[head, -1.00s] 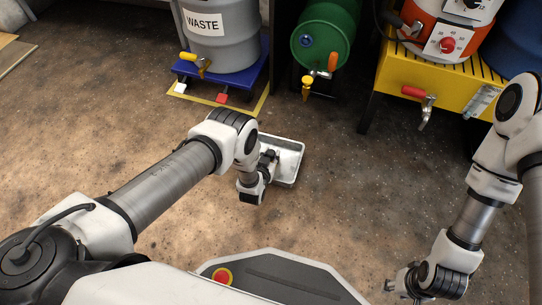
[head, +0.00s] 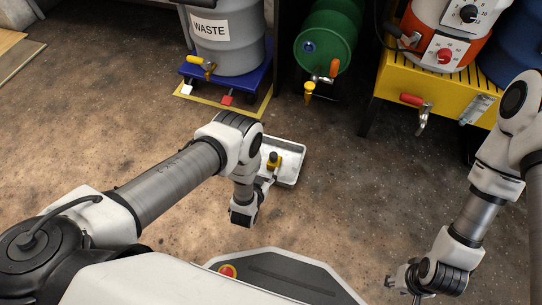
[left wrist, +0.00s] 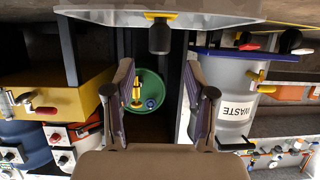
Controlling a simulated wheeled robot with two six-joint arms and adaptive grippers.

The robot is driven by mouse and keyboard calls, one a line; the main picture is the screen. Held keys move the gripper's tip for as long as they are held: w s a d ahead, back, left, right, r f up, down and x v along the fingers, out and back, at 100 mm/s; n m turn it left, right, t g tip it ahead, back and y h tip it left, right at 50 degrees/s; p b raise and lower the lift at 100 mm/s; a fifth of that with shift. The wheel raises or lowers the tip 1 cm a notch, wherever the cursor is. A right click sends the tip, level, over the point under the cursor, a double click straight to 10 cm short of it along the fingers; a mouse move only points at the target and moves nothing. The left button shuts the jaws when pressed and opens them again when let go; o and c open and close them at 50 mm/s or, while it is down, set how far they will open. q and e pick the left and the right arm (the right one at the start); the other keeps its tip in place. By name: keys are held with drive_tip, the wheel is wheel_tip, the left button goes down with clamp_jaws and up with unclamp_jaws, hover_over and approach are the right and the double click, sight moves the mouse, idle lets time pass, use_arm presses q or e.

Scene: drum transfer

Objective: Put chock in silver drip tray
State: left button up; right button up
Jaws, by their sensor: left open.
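The chock (head: 273,162) is yellow with a black knob on top. It sits inside the silver drip tray (head: 292,172) on the floor, near the middle of the head view. The chock's black knob (left wrist: 159,38) and the tray's rim (left wrist: 100,15) show at the top of the upside-down left wrist view. My left gripper (head: 266,184) is at the near side of the tray, apart from the chock. Its fingers (left wrist: 158,72) are spread with nothing between them. My right gripper (head: 398,284) is low at the right, away from the tray; its fingers are too small to judge.
A grey WASTE drum (head: 228,40) stands on a blue stand (head: 252,82) behind the tray. A green drum (head: 328,38) with a tap lies at the back. A yellow stand (head: 440,90) with a red-handled tap is at the right. The floor around the tray is clear.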

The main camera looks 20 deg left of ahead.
use_arm(q)
drive_tip(key=v, duration=0.2)
drive_tip(key=shift+s, duration=0.25)
use_arm(e)
drive_tip(key=shift+r, duration=0.55)
use_arm(q)
drive_tip(key=s+a+r+g, duration=0.3)
drive_tip(key=s+r+g, duration=0.3)
drive_tip(key=s, duration=0.6)
drive_tip(key=s+a+r+g, duration=0.4)
drive_tip(key=s+r+g, duration=0.3)
drive_tip(key=s, duration=0.5)
drive_tip(key=shift+s+a+r+g, duration=0.2)
drive_tip(key=shift+s+r+g, duration=0.1)
drive_tip(key=shift+r, duration=0.05)
